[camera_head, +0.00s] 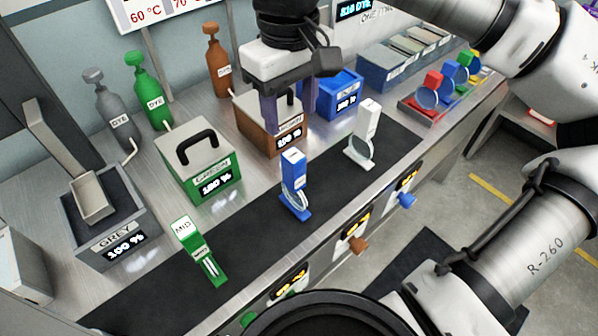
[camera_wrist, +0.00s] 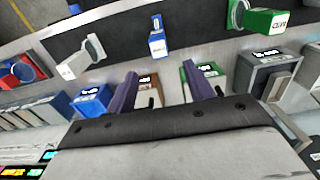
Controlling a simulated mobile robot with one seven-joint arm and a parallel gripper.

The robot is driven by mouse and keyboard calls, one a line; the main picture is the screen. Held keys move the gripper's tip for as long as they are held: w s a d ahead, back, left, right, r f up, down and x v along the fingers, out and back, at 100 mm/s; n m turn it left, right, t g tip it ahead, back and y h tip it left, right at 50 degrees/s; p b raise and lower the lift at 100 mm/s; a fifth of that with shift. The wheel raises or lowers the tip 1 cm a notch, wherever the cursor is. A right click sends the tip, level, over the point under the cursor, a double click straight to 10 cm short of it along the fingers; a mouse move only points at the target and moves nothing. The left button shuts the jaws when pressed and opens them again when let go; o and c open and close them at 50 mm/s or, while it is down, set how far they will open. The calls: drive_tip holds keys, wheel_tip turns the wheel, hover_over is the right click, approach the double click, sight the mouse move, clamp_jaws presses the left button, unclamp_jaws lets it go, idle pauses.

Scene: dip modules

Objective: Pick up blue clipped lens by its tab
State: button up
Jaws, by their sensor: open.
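A blue clipped lens (camera_head: 293,172) stands upright on the black mat (camera_head: 255,225), its tab at the top and a clear round lens low in the clip. It also shows in the wrist view (camera_wrist: 157,44), just beyond my fingertips. My gripper (camera_head: 290,116) is open and empty, with purple fingers pointing down. It hangs above and behind the blue clipped lens, near the brown box, and touches neither the lens nor its tab. In the wrist view my gripper (camera_wrist: 159,72) has a wide gap between its fingers.
A white clipped lens (camera_head: 366,125) and a green one (camera_head: 197,247) stand either side on the mat. Behind are green (camera_head: 212,182), brown (camera_head: 258,136) and blue (camera_head: 338,95) boxes and a grey bin (camera_head: 88,248). A rack (camera_head: 420,112) at right holds several coloured clips.

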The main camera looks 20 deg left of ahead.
sight(293, 155)
drive_tip(key=f, duration=0.7)
drive_tip(key=shift+s+f+p, duration=0.2)
drive_tip(key=shift+f+p, duration=0.1)
drive_tip(key=shift+f, duration=0.1)
drive_tip(key=shift+w+d+f+p, duration=0.15)
drive_tip(key=shift+f+p, duration=0.15)
drive_tip(key=shift+f, duration=1.05)
drive_tip(key=shift+w+a+f+p, duration=0.1)
drive_tip(key=shift+f+p, duration=0.15)
drive_tip(key=shift+f, duration=1.1)
clamp_jaws()
